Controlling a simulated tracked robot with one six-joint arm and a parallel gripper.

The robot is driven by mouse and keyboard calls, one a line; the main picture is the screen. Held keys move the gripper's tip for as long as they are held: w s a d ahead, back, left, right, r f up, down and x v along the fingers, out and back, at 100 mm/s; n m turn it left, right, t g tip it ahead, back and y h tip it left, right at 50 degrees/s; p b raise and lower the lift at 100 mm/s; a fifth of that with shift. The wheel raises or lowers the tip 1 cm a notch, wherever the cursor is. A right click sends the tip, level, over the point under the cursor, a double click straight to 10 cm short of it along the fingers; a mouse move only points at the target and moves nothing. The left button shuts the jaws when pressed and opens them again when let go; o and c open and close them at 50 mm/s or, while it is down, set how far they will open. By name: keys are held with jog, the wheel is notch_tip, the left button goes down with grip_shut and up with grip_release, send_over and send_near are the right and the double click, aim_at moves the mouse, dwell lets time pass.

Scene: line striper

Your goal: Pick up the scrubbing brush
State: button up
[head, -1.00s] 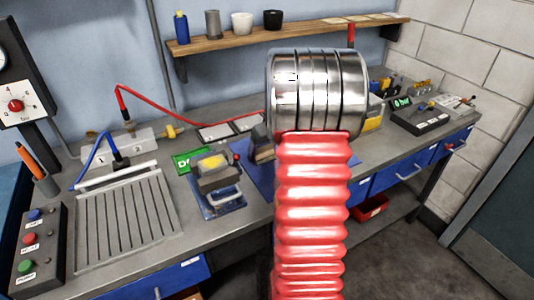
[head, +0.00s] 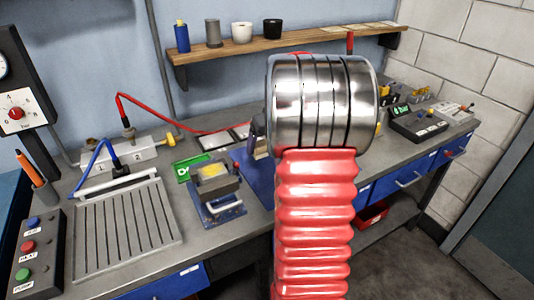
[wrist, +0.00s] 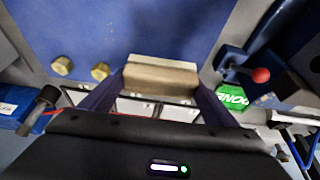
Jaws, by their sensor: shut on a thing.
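The scrubbing brush (wrist: 162,78), a brown block with a pale bristle edge, sits between the two dark fingers of my gripper (wrist: 160,85) in the wrist view. The fingers are shut on its two ends. Behind it is the blue mat (wrist: 140,30); how far the brush is above it I cannot tell. In the head view my red and metal arm hides most of the gripper. Only a dark edge shows left of the metal part, and the brush cannot be made out clearly there.
A green DONE sign (head: 193,168) and pale framed plates (head: 215,141) lie on the bench. A clamp-like device with a yellow top (head: 213,172) stands left of my arm. A ribbed tray (head: 125,225) is further left. A wooden shelf (head: 290,45) hangs behind.

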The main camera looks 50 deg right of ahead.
aim_at(264, 140)
notch_tip(264, 140, up, 4)
jog(key=shift+r, duration=0.1)
dwell(0.5)
